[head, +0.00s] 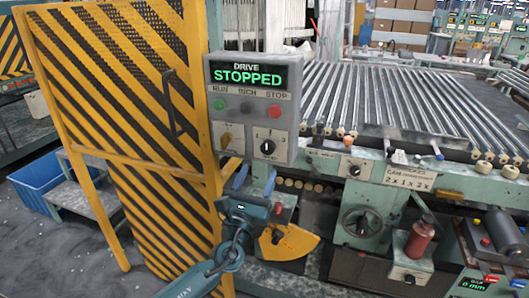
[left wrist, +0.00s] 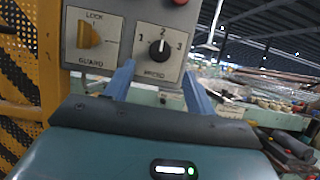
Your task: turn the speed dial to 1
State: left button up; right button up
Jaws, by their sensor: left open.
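The speed dial (head: 267,147) is a round black knob on the lower right of the grey control panel (head: 292,118). In the left wrist view the dial (left wrist: 159,48) has marks 1, 2 and 3 around it, and its white pointer line points up, close to 2. My left gripper (head: 257,172) is open and empty, just below the panel in the head view. In the left wrist view its two blue fingers (left wrist: 158,70) point up at the panel, one on each side below the dial. I see no contact with the knob. My right gripper is not in view.
A yellow guard switch (left wrist: 88,35) sits left of the dial. Above are run, inch and stop buttons and a display (head: 248,75) reading STOPPED. A yellow-and-black striped guard door (head: 130,120) stands left. A yellow quadrant plate (head: 290,243) and a handwheel (head: 362,222) are lower right.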

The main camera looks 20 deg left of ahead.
aim_at(267, 151)
pick_arm(q)
jog(key=x, duration=0.5)
jog(key=shift+w+r+p, duration=0.1)
jog(key=shift+w+p, duration=0.2)
jog(key=shift+w, duration=0.1)
jog(key=shift+w+r, duration=0.15)
jog(key=shift+w, duration=0.3)
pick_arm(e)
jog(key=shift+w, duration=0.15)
pick_arm(q)
jog(key=c, duration=1)
jog(key=shift+o, duration=0.2)
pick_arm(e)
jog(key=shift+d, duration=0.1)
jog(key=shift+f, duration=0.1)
